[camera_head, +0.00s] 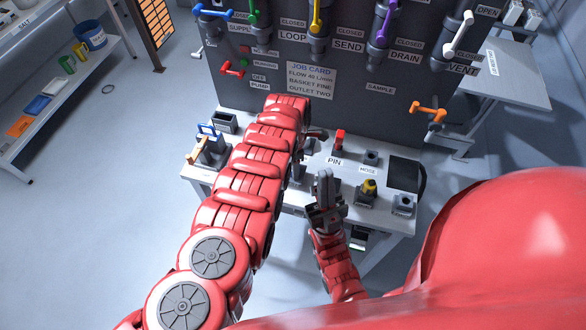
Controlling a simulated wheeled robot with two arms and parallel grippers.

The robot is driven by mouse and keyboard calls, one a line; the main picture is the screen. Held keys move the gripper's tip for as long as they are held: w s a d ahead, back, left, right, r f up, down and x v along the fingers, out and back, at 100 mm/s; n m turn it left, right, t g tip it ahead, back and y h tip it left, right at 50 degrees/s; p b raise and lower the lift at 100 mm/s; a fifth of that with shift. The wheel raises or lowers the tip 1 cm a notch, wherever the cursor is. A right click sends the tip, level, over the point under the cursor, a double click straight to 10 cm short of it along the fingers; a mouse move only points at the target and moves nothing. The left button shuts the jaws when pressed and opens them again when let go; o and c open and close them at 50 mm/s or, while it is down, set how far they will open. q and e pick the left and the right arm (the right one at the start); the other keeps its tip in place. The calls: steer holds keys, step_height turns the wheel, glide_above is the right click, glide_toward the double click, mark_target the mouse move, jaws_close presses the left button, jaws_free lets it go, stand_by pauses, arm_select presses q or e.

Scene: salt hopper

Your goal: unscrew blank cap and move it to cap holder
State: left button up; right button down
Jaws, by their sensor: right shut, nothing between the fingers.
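I cannot surely pick out the blank cap or the cap holder; no label readable here names them. A yellow-topped dark fitting (369,187) stands on the bench at the right, and a small grey block (403,204) stands right of it. My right gripper (325,174) is shut and empty, fingers pointing up the picture, left of the yellow-topped fitting and apart from it. My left arm reaches across the bench from the lower left. My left gripper (318,136) is small and dark beyond the arm's end, mostly hidden, so its jaws are unclear.
The grey bench (385,222) stands before a dark panel (400,100) with coloured valve handles. A red-topped pin (339,140) stands behind the PIN label. A blue-handled item (207,130) sits at the bench's left. A shelf (60,100) is at far left.

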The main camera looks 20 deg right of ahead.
arm_select(q)
jaws_close()
steer(key=shift+d+f+n+b, duration=0.1)
steer(key=shift+n+b, duration=0.3)
steer(key=shift+n, duration=0.4)
steer(key=shift+n+b, duration=0.35)
steer(key=shift+n, duration=0.85)
steer(key=shift+n+b, duration=0.6)
steer(key=shift+n, duration=1.4)
